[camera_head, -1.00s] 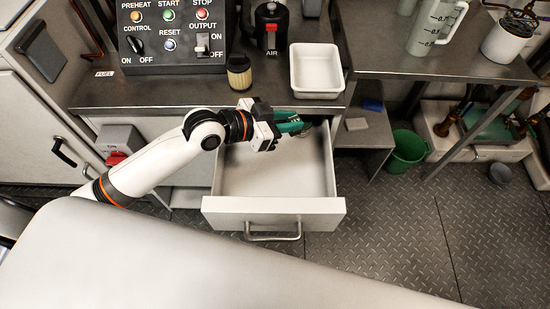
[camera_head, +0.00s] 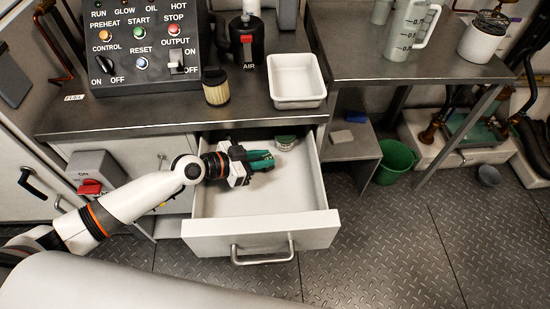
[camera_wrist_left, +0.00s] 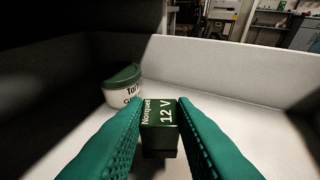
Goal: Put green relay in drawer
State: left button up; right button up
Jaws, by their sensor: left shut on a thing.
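The drawer (camera_head: 262,233) is pulled open below the worktop. My left gripper (camera_head: 263,160) reaches inside it, with its teal fingers low between the drawer walls. In the left wrist view, its fingers (camera_wrist_left: 160,128) are shut on the green relay (camera_wrist_left: 159,114), a small block marked "12 V". The relay is over the drawer floor; I cannot tell whether it touches the floor. In the head view the relay is not clear between the fingers. My right gripper is not in view.
A white round container with a green lid (camera_wrist_left: 122,87) is in the drawer just beyond the relay. On the worktop stand a white tray (camera_head: 297,80), a black filter with a tan body (camera_head: 216,87) and a control box (camera_head: 145,50). The front drawer floor is clear.

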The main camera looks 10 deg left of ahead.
aim_at(266, 158)
pick_arm(q)
jog(key=w+d+p, duration=0.2)
jog(key=d, duration=0.1)
jog(key=shift+w+d, duration=0.25)
jog(key=shift+w, duration=0.1)
jog(key=shift+s+a+f, duration=0.1)
jog(key=shift+a+f, duration=0.05)
jog(key=shift+f, duration=0.5)
jog(key=shift+a, duration=0.1)
jog(key=shift+f+b, duration=0.15)
jog(key=shift+b, duration=0.15)
jog(key=shift+f, duration=0.1)
jog(key=o, duration=1)
